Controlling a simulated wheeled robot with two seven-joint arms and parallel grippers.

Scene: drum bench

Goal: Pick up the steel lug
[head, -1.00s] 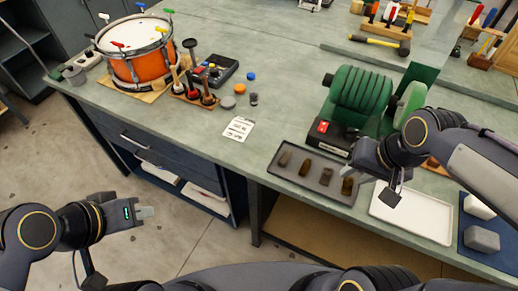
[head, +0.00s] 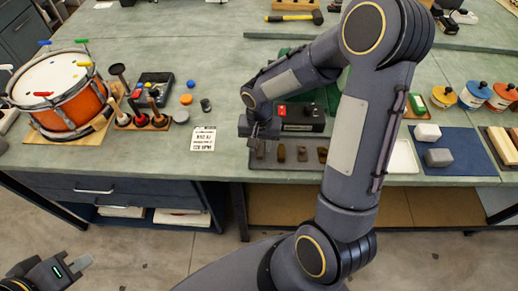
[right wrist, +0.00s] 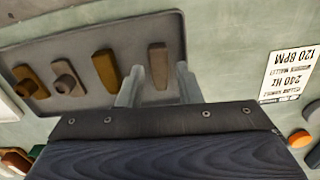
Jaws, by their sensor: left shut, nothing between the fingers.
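Several small lugs lie in a row on a dark grey tray (head: 285,164) at the bench's front; it also shows in the right wrist view (right wrist: 210,110). The end lug (right wrist: 157,58) is the greyest, a plain tapered bar; I cannot be sure it is the steel one. The others are browner. My right gripper (head: 256,137) is over the tray's left end. In the right wrist view its open fingers (right wrist: 159,70) appear either side of the grey lug, not closed on it; their height is unclear. My left gripper (head: 82,263) is shut and empty, low at the left, off the bench.
A printed card (head: 203,139) lies left of the tray. A mallet stand (head: 143,120) and an orange drum (head: 65,100) stand further left. A green machine (head: 300,118) is behind the tray, partly hidden by my right arm. A white tray (head: 404,158) and blue mat (head: 465,150) are right.

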